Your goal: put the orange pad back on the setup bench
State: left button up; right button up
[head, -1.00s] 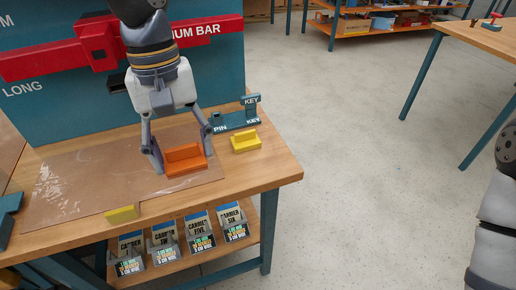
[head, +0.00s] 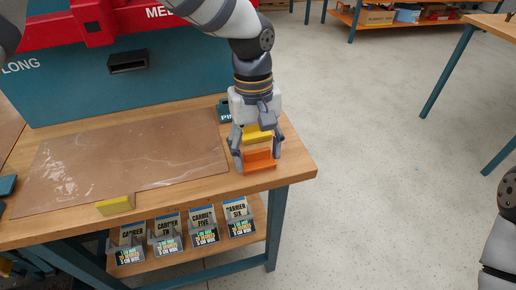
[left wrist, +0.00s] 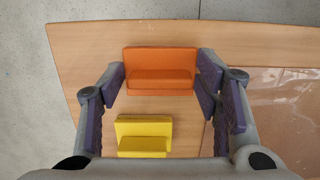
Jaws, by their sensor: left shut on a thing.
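The orange pad (head: 261,161) is an L-shaped block at the right end of the near wooden bench (head: 300,168), off the clear mat. My left gripper (head: 258,163) points down with a finger at each end of the pad, shut on it. In the left wrist view the orange pad (left wrist: 160,72) lies between the fingers (left wrist: 160,82), over bare wood. I cannot tell whether its underside touches the bench. My right gripper is out of view.
A yellow block (head: 257,134) stands just behind the orange pad, partly hidden by my gripper. Another yellow block (head: 116,204) sits at the front edge of the mat (head: 120,165). The teal PIN/KEY holder (head: 224,112) is behind. Labelled carriers (head: 202,224) fill the shelf below.

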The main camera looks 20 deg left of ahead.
pick_arm(q)
jog(key=shift+r, duration=0.15)
jog(key=o, duration=1)
jog(key=shift+o, duration=0.2)
notch_tip(320, 180, up, 12)
jog(key=w, duration=0.1)
jog(key=shift+a+p, duration=0.3)
jog(key=shift+a, duration=0.15)
jog(key=shift+w, duration=0.1)
